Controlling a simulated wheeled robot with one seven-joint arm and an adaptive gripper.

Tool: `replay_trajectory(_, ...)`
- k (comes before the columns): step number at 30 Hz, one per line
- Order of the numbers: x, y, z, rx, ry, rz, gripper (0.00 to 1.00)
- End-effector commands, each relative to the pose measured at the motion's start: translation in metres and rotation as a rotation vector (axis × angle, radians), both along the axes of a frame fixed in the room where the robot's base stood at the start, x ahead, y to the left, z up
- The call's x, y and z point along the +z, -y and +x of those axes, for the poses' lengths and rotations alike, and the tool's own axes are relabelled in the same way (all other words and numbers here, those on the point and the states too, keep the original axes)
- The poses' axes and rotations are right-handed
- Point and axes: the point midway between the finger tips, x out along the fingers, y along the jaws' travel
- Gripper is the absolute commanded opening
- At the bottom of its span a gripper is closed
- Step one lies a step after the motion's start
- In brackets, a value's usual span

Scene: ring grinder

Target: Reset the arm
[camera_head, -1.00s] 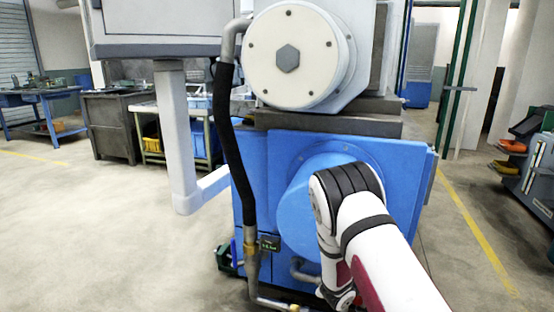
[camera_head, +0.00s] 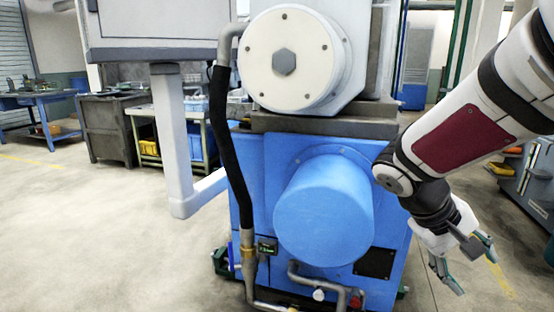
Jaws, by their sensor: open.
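My arm (camera_head: 465,130) reaches in from the upper right and bends down at its wrist, to the right of the blue machine. My gripper (camera_head: 470,272) hangs at the lower right, pointing down, with its fingers spread apart and nothing between them. The ring grinder (camera_head: 255,180) stands in the middle, with a blue cylinder cover (camera_head: 325,210) at the front and a round white disc with a hex bolt (camera_head: 290,60) above it. My gripper appears apart from the machine.
A black hose (camera_head: 223,150) runs down the machine's left side, beside a grey post (camera_head: 175,140). Workbenches (camera_head: 110,125) stand at the back left. A grey cabinet (camera_head: 535,180) stands at the right edge. The floor (camera_head: 110,240) at the left is clear.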

Motion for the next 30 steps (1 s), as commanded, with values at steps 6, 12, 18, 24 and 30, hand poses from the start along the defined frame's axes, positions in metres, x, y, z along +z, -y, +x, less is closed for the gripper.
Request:
replay_trajectory(6, 0.021, -0.042, -0.045, 0.002, 0.141, 0.246, 0.58)
replay_trajectory(12, 0.037, -0.084, -0.077, 0.041, 0.287, 0.446, 0.58)
replay_trajectory(18, 0.049, -0.115, -0.096, 0.087, 0.407, 0.578, 0.58)
replay_trajectory(24, 0.060, -0.138, -0.109, 0.133, 0.507, 0.667, 0.58)
replay_trajectory(30, 0.041, -0.145, -0.149, 0.092, 0.384, 0.696, 0.58)
